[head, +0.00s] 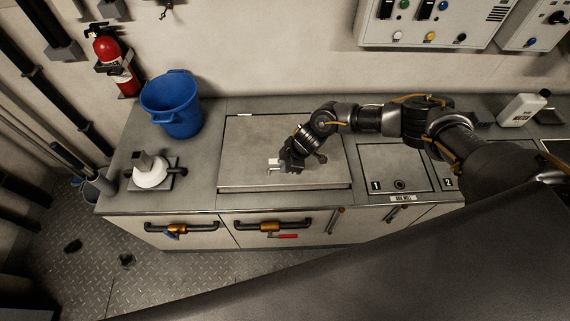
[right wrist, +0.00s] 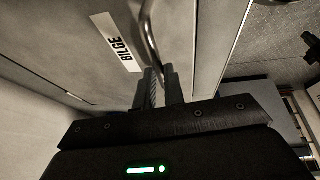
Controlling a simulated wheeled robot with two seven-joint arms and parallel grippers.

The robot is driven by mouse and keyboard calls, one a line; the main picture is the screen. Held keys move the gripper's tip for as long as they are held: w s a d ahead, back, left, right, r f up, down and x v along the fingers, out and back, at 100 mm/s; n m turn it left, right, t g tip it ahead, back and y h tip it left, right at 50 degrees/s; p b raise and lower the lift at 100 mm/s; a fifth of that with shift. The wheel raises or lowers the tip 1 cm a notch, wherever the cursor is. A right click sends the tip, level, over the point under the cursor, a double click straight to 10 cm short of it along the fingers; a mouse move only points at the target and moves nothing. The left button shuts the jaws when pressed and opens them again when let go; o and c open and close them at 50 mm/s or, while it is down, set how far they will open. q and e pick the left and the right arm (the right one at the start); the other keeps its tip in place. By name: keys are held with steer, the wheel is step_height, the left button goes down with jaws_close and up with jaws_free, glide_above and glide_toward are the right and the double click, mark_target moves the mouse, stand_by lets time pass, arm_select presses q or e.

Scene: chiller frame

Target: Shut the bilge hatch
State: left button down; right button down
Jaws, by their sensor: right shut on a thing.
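The bilge hatch (head: 245,150) is a wide grey panel in the middle of the counter top. It lies flat or nearly flat, with a dark line along its front edge; I cannot tell whether it is fully seated. My right gripper (head: 289,165) is over the hatch, near its middle front. In the right wrist view, its fingers (right wrist: 161,88) are shut on the hatch's bent metal handle (right wrist: 150,35), beside the white BILGE label (right wrist: 115,42). The handle is hidden behind the gripper in the head view. My left gripper is not in view.
A blue bucket (head: 172,105) stands on the counter at the back left. A white-based fitting (head: 150,172) stands left of the hatch. A smaller numbered lid (head: 392,168) lies to the right. A white bottle (head: 521,110) stands far right, and a control panel (head: 425,25) hangs above.

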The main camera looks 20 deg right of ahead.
mark_target(282, 176)
steer(key=f+b, duration=0.1)
steer(key=f, duration=0.1)
steer(key=s+f, duration=0.1)
steer(key=f, duration=0.1)
steer(key=shift+a+b, duration=0.1)
steer(key=shift+b, duration=0.3)
steer(key=shift+s+r, duration=0.1)
steer(key=shift+s, duration=0.15)
steer(key=c, duration=1.5)
jaws_free()
steer(key=shift+w, duration=0.2)
steer(key=shift+d+r, duration=0.2)
steer(key=shift+r, duration=0.35)
steer(key=v, duration=0.9)
steer(key=shift+s+d+r, duration=0.15)
steer(key=shift+s+r, duration=0.05)
steer(key=shift+r, duration=0.05)
